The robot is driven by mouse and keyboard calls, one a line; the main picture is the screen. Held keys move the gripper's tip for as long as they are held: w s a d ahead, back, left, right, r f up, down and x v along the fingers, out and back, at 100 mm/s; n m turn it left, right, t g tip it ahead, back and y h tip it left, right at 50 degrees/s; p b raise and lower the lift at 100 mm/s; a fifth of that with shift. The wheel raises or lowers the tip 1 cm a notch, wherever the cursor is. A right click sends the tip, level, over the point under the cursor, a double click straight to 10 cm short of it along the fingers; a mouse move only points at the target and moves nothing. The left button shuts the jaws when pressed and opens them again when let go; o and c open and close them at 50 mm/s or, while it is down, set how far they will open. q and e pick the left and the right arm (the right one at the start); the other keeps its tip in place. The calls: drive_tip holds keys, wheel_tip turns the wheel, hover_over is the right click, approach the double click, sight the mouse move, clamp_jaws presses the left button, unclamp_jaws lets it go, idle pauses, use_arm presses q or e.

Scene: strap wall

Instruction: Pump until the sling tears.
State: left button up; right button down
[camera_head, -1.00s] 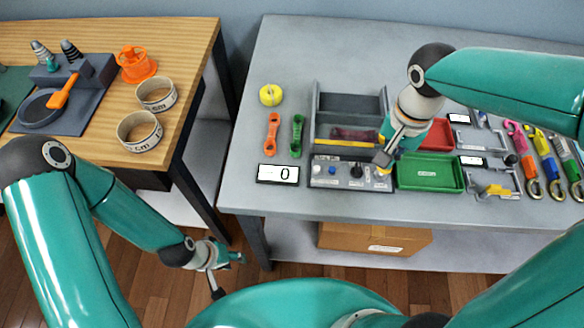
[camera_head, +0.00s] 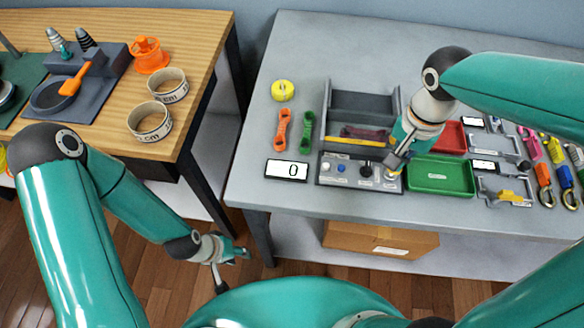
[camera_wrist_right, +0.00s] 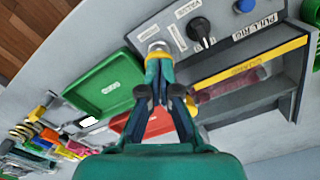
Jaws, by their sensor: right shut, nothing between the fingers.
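The pull rig (camera_head: 360,101) is a grey open box on the right table, with a dark red sling (camera_head: 365,133) lying inside behind a yellow bar; I see no tear at this size. In front is a grey control panel (camera_head: 334,178) with a blue button and a black valve knob (camera_wrist_right: 199,27). My right gripper (camera_head: 394,162) is over the panel's right end. In the right wrist view (camera_wrist_right: 158,58) its fingers are shut and empty, tips at a silver round part (camera_wrist_right: 158,46). The display (camera_head: 287,170) reads 0. My left gripper (camera_head: 240,252) hangs empty off the tables; its fingers are unclear.
A green tray (camera_head: 440,176) and a red tray (camera_head: 451,137) stand right of the panel. Orange (camera_head: 283,128) and green (camera_head: 307,131) links and a yellow tape roll (camera_head: 283,90) lie left. Coloured straps (camera_head: 553,150) are at far right. The wooden table (camera_head: 195,60) is left, across a gap.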

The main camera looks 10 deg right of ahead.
drive_tip(key=shift+f+b, duration=0.55)
drive_tip(key=shift+f, duration=0.3)
drive_tip(key=shift+r, duration=0.2)
drive_tip(key=shift+r+p, duration=1.05)
drive_tip(key=shift+f, duration=0.15)
